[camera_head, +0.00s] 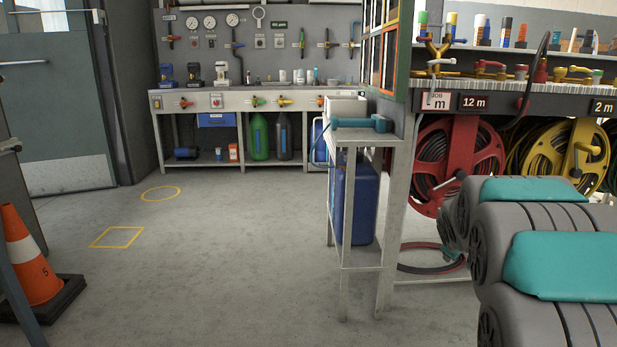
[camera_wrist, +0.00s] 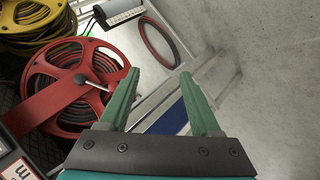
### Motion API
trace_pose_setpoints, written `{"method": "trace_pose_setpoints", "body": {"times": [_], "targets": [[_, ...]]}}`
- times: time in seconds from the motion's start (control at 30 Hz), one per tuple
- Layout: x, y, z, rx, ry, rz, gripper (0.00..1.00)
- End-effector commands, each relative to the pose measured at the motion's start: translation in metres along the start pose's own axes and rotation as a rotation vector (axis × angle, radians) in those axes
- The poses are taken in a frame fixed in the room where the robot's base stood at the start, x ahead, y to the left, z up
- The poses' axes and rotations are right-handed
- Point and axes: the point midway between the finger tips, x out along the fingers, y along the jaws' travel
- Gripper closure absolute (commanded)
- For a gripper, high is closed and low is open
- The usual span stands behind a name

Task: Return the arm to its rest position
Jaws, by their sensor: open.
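My gripper (camera_wrist: 160,74) shows in the wrist view with its two green fingers apart and nothing between them. It points down towards the floor beside the red hose reel (camera_wrist: 72,90). My arm, with grey links and teal covers, fills the lower right of the head view. I cannot make out the gripper's fingers in the head view. The red reel also shows in the head view (camera_head: 430,160), under the bench, left of the yellow reel (camera_head: 582,150).
A narrow metal stand (camera_head: 343,200) holds a blue container (camera_head: 358,205) and a teal item (camera_head: 360,123). A red hose loop (camera_head: 425,262) lies on the floor near it. A traffic cone (camera_head: 30,262) stands at left. The middle floor is clear.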

Motion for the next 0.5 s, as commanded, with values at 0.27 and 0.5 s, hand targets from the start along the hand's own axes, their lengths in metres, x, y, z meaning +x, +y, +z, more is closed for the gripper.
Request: {"method": "trace_pose_setpoints", "body": {"times": [0.27, 0.5], "targets": [[-0.105, -0.113, 0.063, 0.259, -0.225, -0.242, 0.36], [-0.204, -0.218, 0.123, 0.424, -0.443, -0.446, 0.36]]}}
